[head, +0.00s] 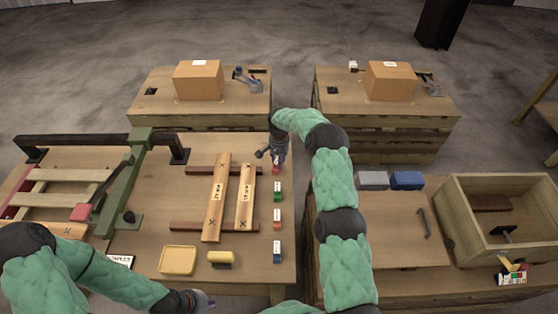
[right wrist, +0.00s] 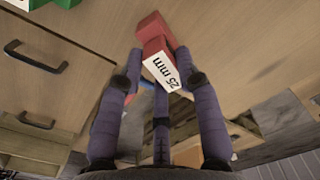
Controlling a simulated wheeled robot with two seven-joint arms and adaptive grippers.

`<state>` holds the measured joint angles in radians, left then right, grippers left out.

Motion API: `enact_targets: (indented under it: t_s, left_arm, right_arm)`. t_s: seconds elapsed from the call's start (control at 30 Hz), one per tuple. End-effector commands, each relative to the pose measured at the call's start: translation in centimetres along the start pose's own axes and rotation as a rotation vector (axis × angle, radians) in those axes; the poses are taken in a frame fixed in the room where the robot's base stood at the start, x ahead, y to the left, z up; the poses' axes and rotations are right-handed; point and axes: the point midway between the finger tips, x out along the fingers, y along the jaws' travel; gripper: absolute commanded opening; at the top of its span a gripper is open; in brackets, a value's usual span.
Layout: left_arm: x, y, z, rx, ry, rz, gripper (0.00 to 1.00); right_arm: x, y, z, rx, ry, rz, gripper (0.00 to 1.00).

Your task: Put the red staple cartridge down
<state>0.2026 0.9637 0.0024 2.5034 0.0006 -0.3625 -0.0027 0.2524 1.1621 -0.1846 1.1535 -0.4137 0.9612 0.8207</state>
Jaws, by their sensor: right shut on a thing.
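The red staple cartridge (right wrist: 154,36), with a white label reading "25 mm", is between the fingers of my right gripper (right wrist: 157,68) in the right wrist view. That gripper is shut on it. In the head view my right gripper (head: 278,157) is over the right edge of the left workbench, and a small red part of the cartridge (head: 276,171) shows just below it. Whether the cartridge touches the bench top is unclear. My left gripper (head: 197,299) is at the bottom of the head view, partly cut off, its fingers unclear.
Green (head: 277,190), red (head: 277,218) and blue (head: 277,251) labelled blocks line the bench's right edge. Wooden slats (head: 216,198) lie to their left. A yellow tray (head: 178,260) and yellow block (head: 220,257) stand in front. A gap separates this bench from the right one (head: 400,225).

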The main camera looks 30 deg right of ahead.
Motion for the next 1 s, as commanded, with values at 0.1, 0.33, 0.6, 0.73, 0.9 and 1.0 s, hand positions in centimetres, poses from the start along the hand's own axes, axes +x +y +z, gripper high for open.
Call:
enact_targets:
  t_s: [0.1, 0.33, 0.6, 0.73, 0.9, 1.0]
  left_arm:
    - [0.2, -0.1, 0.0, 0.000, 0.000, 0.000, 0.00]
    - [0.2, -0.1, 0.0, 0.000, 0.000, 0.000, 0.00]
    - [-0.2, 0.1, 0.0, 0.000, 0.000, 0.000, 0.00]
    - [-0.3, 0.1, 0.0, 0.000, 0.000, 0.000, 0.00]
    - [-0.6, 0.2, 0.0, 0.000, 0.000, 0.000, 0.00]
    - [-0.8, 0.3, 0.0, 0.000, 0.000, 0.000, 0.00]
  right_arm:
    - [0.2, 0.0, 0.0, 0.000, 0.000, 0.000, 0.48]
    - [0.2, 0.0, 0.0, 0.000, 0.000, 0.000, 0.58]
    - [-0.6, 0.0, 0.0, 0.000, 0.001, -0.001, 0.58]
    - [-2.5, -0.1, -0.1, -0.001, 0.003, -0.002, 0.58]
    - [-6.0, -0.1, -0.1, 0.000, 0.002, -0.002, 0.58]
    - [-8.0, -0.1, 0.0, -0.001, 0.002, -0.002, 0.58]
